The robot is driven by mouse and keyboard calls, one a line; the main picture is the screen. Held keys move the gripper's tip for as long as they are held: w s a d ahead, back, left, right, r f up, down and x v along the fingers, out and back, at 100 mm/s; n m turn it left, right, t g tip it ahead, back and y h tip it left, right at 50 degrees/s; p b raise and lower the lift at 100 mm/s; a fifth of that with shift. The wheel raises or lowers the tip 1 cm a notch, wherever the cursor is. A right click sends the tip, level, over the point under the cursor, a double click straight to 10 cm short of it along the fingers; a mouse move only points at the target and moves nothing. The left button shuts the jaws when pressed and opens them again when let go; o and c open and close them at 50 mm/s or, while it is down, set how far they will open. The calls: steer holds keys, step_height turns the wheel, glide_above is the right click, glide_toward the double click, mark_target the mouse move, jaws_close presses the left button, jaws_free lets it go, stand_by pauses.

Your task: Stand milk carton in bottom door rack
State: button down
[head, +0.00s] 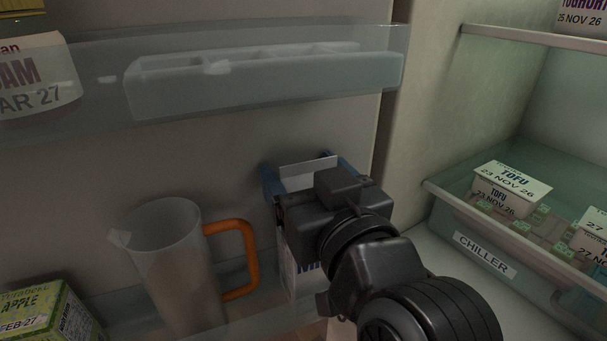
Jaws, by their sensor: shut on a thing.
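The milk carton (294,268) is white with blue lettering and looks upright. My gripper (312,177) is shut on its upper part, with blue fingers on either side of the pale carton top. The gripper body and my wrist cover much of the carton's front and right side. The clear bottom door rack (256,313) runs along the lower edge of the view. The carton's lower end is at the rack's level, right of the jug. I cannot tell whether its base touches the rack floor.
A clear jug (176,265) with an orange handle (248,262) stands close left of the carton. A green apple carton (48,312) is at lower left. An upper door rack (60,125) holds a pale tray (265,82) and a jam jar (35,75). The chiller drawer (484,254) is at right.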

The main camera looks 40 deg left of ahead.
steer(key=shift+r, duration=0.1)
jaws_free()
steer(key=shift+f, duration=0.25)
steer(key=shift+r, duration=0.1)
steer(key=shift+d, duration=0.15)
steer(key=b+v, duration=0.1)
steer(key=v, duration=1)
steer(key=shift+s+d, duration=0.25)
steer(key=shift+d, duration=0.1)
